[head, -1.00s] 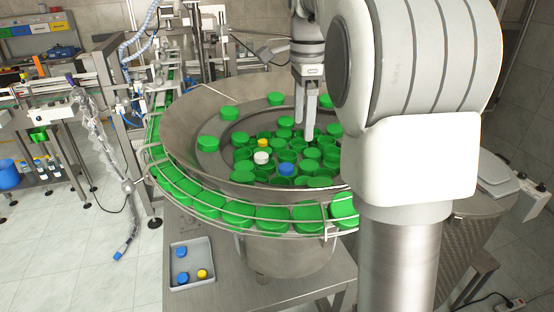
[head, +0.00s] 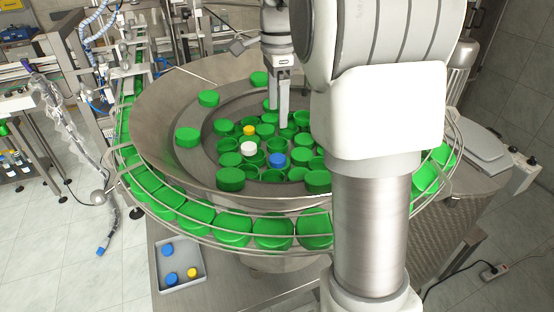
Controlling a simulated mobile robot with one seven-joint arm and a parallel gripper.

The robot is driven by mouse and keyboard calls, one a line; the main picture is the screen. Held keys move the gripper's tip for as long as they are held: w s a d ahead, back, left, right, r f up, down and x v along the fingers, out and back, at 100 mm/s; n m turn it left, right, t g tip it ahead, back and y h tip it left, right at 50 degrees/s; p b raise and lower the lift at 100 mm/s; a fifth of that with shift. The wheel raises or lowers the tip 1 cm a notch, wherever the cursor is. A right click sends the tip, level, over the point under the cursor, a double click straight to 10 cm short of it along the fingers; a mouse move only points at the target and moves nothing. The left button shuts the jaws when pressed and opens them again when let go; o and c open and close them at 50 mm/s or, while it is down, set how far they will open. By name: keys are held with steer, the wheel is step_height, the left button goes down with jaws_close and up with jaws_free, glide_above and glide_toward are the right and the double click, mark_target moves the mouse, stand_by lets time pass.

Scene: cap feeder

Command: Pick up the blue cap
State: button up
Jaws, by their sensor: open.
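A blue cap (head: 277,160) lies among green caps in the round metal bowl (head: 160,125). A white cap (head: 249,148) lies just left of it, and a yellow cap (head: 249,130) lies a little behind. My gripper (head: 278,118) points down over the back part of the bowl, behind the blue cap in the picture. Its two fingers are apart with nothing held between them. Two more blue caps, one at the back (head: 168,249) and one at the front (head: 171,279), lie in the grey tray with a yellow cap (head: 192,272).
A grey tray (head: 195,246) sits on the metal table below the bowl's front left. A wire-railed track of green caps (head: 232,230) curves around the bowl. My arm hides the bowl's right part. A conveyor (head: 128,75) runs off at the back left.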

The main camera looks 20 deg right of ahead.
glide_above(277, 157)
step_height(277, 157, down, 7)
steer(key=shift+d+f, duration=0.1)
steer(key=shift+f, duration=0.05)
steer(key=shift+s+f+p, duration=0.15)
steer(key=shift+f+p, duration=0.35)
steer(key=shift+f, duration=2.2)
steer(key=shift+c, duration=0.3)
jaws_close()
steer(key=shift+r, duration=0.1)
